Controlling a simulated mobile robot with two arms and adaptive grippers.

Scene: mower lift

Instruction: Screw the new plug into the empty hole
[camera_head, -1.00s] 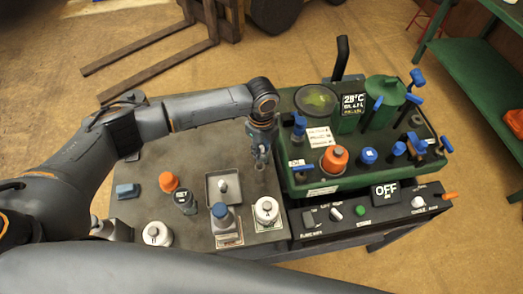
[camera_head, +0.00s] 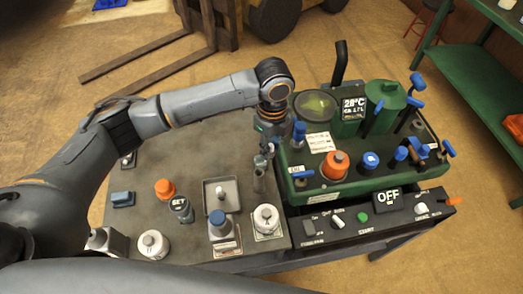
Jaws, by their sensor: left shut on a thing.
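My left gripper (camera_head: 266,150) is in the middle of the view, pointing down at the left edge of the green machine (camera_head: 322,192). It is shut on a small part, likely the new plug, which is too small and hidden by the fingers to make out. A grey upright metal cylinder (camera_head: 259,181) shows just below the fingers. A small white-topped piece (camera_head: 220,192) stands in the square metal tray (camera_head: 208,205), left of the gripper. I cannot make out the empty hole. My right gripper is not in view.
The machine carries an orange cap (camera_head: 335,164), a blue cap (camera_head: 370,160) and several blue handles. On the grey bench stand an orange-topped piece (camera_head: 165,188), a SET piece (camera_head: 181,209) and white round pieces (camera_head: 266,219).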

